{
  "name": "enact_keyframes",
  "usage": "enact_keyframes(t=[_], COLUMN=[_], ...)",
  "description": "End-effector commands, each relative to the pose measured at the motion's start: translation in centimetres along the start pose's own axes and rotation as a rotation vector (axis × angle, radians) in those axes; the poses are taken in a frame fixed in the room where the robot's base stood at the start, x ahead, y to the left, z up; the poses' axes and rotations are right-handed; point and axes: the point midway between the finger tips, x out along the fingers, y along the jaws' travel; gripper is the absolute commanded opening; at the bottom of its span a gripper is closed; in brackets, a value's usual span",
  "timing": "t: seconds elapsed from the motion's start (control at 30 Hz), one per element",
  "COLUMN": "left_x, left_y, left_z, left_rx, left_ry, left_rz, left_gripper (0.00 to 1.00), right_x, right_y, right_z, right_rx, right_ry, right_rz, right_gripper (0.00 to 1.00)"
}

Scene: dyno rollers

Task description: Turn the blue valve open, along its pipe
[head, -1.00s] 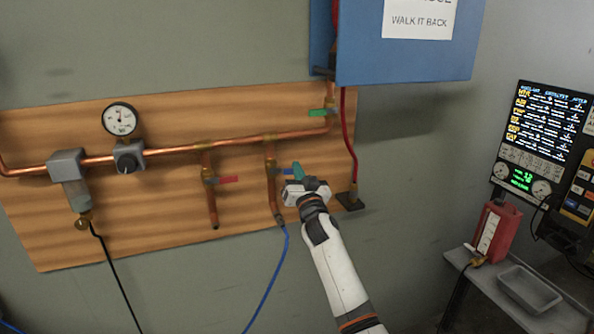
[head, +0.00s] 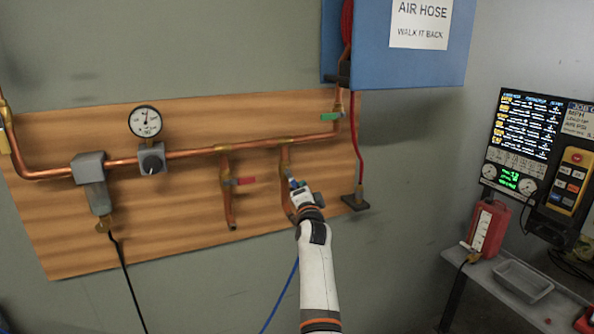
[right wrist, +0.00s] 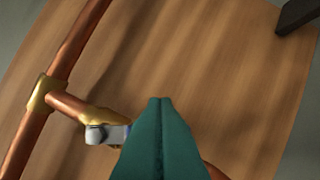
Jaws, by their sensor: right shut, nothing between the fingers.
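The blue valve sits on the right-hand copper drop pipe (head: 285,155) of the wood panel. In the head view my right gripper (head: 293,183) is at this valve and covers most of it. In the right wrist view the brass valve body (right wrist: 102,119) shows with the pale blue-grey start of its handle (right wrist: 116,134). The rest of the handle is hidden behind my shut, empty teal fingers (right wrist: 160,103), so its angle to the pipe is unclear. Whether the fingers touch it I cannot tell. My left gripper is not in view.
A red-handled valve (head: 240,181) is on the drop pipe to the left. A green-handled valve (head: 331,116) is above right, beside a red hose (head: 357,140). A gauge (head: 145,121) and regulator (head: 152,158) are farther left. A blue box (head: 400,62) overhangs the upper right.

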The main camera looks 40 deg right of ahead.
Motion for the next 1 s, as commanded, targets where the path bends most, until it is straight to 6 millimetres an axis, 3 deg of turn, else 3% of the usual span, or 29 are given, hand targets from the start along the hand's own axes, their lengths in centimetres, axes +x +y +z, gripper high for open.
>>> enact_keyframes(t=[0.13,0.4,1.0], left_x=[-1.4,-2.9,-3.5], left_y=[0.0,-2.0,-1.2], left_z=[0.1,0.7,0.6], left_rx=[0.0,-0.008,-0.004], left_ry=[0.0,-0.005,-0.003], left_rz=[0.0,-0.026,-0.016], left_gripper=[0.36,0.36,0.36], right_x=[0.0,-0.3,-0.5], right_y=[0.1,-0.1,-0.4], right_z=[-0.5,-1.4,-1.9], right_rx=[0.117,0.261,0.338], right_ry=[0.005,0.006,0.006], right_rz=[-0.041,-0.093,-0.12], right_gripper=[0.0,0.0,0.0])
